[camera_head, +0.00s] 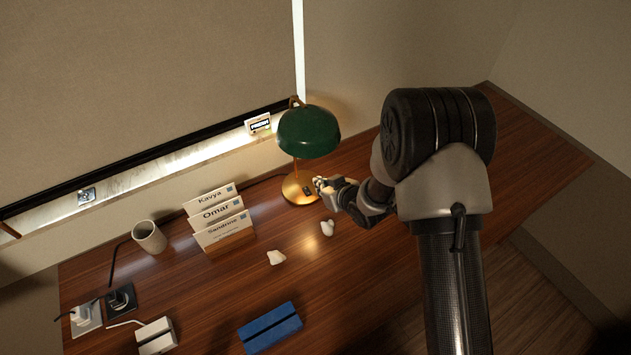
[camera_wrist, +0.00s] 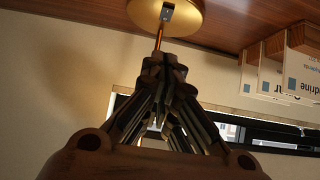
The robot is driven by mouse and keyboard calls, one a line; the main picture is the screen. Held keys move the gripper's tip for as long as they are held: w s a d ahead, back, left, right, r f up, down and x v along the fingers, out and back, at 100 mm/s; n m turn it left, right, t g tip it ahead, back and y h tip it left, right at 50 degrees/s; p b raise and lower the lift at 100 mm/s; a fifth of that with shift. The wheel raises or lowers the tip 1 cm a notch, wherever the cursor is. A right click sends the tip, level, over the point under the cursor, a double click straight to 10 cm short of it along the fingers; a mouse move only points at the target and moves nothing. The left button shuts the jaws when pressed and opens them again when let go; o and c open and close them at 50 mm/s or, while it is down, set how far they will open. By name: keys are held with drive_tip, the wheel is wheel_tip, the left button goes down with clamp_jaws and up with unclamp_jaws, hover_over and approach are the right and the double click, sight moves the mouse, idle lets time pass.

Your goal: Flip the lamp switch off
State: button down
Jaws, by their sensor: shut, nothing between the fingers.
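The desk lamp has a green shade (camera_head: 309,132) and a round brass base (camera_head: 291,190) on the wooden desk. A warm glow lies on the wall and base around it. A small dark switch with a grey face (camera_wrist: 167,12) sits on the brass base (camera_wrist: 190,18) in the wrist view. My gripper (camera_head: 319,183) is at the right edge of the base in the head view. In the wrist view my gripper (camera_wrist: 165,62) is shut and empty, its fingertips pointing toward the switch. A gap shows between them in the picture; contact cannot be told.
A card holder (camera_head: 226,245) with name cards stands left of the lamp, near a white cup (camera_head: 149,237). Two pale lumps (camera_head: 277,257) (camera_head: 327,228) and a blue block (camera_head: 270,328) lie in front. Plugs and sockets (camera_head: 86,316) are at the left. The desk's right side is clear.

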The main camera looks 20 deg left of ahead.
drive_tip(key=shift+s+d+r, duration=0.25)
drive_tip(key=shift+d+r, duration=0.05)
drive_tip(key=shift+r, duration=0.05)
idle(0.3)
drive_tip(key=w+d+r+m+t+h, duration=0.1)
drive_tip(key=w+d+r+m+h, duration=0.15)
drive_tip(key=d+r, duration=0.85)
drive_tip(key=s+d+r+m+h, duration=0.2)
drive_tip(key=s+d+r+h, duration=0.2)
drive_tip(key=d+r, duration=0.6)
drive_tip(key=s+d+r+m+g+h, duration=0.1)
drive_tip(key=s+d+r+m, duration=0.1)
drive_tip(key=s+d+r, duration=0.35)
drive_tip(key=s+d+r+m+h, duration=0.1)
drive_tip(key=s+d+r+m, duration=0.15)
drive_tip(key=s, duration=0.65)
drive_tip(key=s+d+g, duration=0.2)
drive_tip(key=s, duration=1.1)
drive_tip(key=shift+s+r+m+y, duration=0.3)
drive_tip(key=shift+s+m+y, duration=0.05)
drive_tip(key=shift+m, duration=0.05)
